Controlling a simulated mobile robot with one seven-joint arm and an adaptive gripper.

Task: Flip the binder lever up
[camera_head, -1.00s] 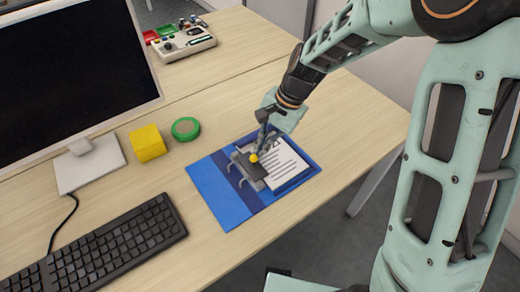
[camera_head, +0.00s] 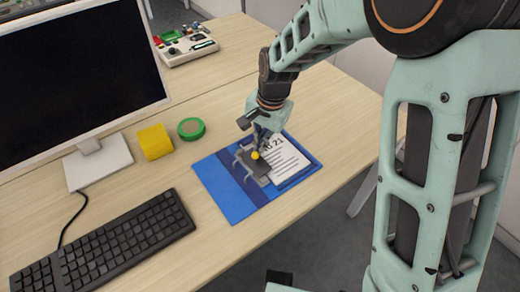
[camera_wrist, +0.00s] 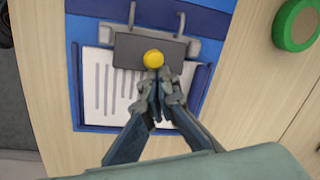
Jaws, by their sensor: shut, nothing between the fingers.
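An open blue binder (camera_head: 220,191) lies on the wooden desk with white printed pages (camera_head: 287,166) on its right side. Its dark lever plate with a yellow knob (camera_head: 255,156) sits at the ring mechanism; the wrist view shows the yellow knob (camera_wrist: 153,59) on the dark plate (camera_wrist: 125,48). Two metal rings (camera_wrist: 180,22) stand open-ended beside the plate. My gripper (camera_wrist: 160,75) is shut and empty, its fingertips right at the knob's near edge, over the pages. In the head view my gripper (camera_head: 262,143) is just above the knob. Whether the tips touch the knob I cannot tell.
A yellow block (camera_head: 155,142) and a green tape roll (camera_head: 191,129) stand left of and behind the binder. A black keyboard (camera_head: 110,245) and a monitor (camera_head: 80,75) are at left. Bare desk lies behind the binder.

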